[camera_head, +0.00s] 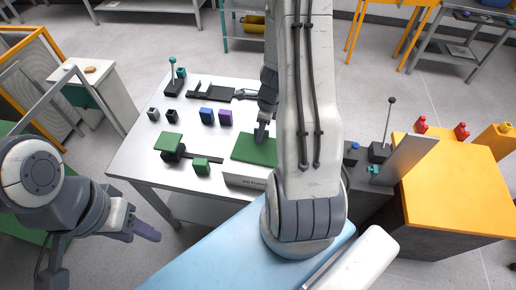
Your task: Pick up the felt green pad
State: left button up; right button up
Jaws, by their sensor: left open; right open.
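A flat, dark green pad (250,152) lies on the right part of the white table, partly hidden by my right arm. A smaller green square (168,141) sits on a dark block at the table's left; I cannot tell which one is felt. My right gripper (251,113) is open just behind the larger pad, one finger reaching down by the pad's far edge; contact cannot be told. My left gripper (145,233) is open and empty, off the table at the lower left.
The white table (150,178) also holds a green cube (201,166), blue (207,116) and purple (225,117) blocks, small dark blocks and a labelled grey box (243,181). An orange-topped bench (450,190) stands right. A light blue surface (200,262) lies in front.

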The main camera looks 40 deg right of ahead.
grip_shut()
jog(key=shift+r, duration=0.2)
